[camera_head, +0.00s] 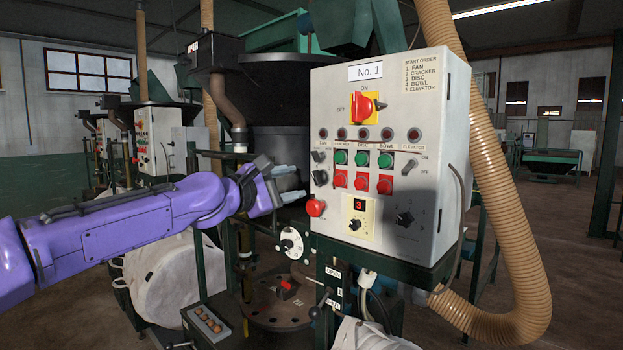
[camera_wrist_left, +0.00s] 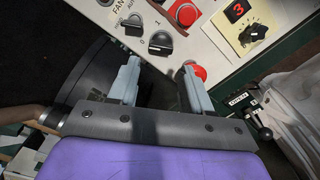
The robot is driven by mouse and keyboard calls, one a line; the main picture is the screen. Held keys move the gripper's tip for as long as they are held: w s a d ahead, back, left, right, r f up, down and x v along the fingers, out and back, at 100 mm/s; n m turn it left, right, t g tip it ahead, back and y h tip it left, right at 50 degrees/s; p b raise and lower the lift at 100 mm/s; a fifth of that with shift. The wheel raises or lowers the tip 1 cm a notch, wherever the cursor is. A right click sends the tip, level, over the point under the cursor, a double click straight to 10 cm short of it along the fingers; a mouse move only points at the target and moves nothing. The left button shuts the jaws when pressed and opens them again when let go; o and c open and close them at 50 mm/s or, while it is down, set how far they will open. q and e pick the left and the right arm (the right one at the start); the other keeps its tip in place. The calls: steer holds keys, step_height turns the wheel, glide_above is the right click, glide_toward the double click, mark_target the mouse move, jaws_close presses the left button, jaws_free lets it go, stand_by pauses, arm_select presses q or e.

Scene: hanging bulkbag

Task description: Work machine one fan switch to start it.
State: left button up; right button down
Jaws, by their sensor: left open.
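The machine one control box (camera_head: 338,85) is grey and carries a "No. 1" plate. Its fan column at the left edge has two black rotary knobs, an upper knob (camera_head: 318,157) and a lower knob (camera_head: 320,178). In the left wrist view the FAN label (camera_wrist_left: 118,5) is partly cut off, beside the upper knob (camera_wrist_left: 131,22); the lower knob (camera_wrist_left: 160,42) has 0 and 1 marks. My left gripper (camera_head: 279,181) is just left of the box, open and empty. In the left wrist view its fingers (camera_wrist_left: 160,68) are spread below the lower knob, apparently apart from it. My right gripper is not in view.
A red mushroom button (camera_head: 316,207) sits below the fan knobs, close to the right finger in the wrist view. A red main switch (camera_head: 360,107) is above. Green and red buttons fill the middle. A dark vessel (camera_head: 280,95) stands behind; a ribbed hose (camera_head: 500,190) hangs right.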

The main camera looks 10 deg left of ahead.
mark_target(313, 176)
arm_select(q)
steer(key=p+x, duration=0.2)
steer(key=x, duration=0.5)
steer(key=shift+s, duration=0.1)
steer(key=shift+c, duration=0.3)
steer(key=c, duration=0.7)
steer(key=shift+m, duration=0.3)
steer(key=m, duration=0.9)
steer(key=m+b, duration=0.1)
steer(key=m, duration=0.1)
steer(key=shift+r, duration=0.3)
steer(key=shift+m, duration=0.3)
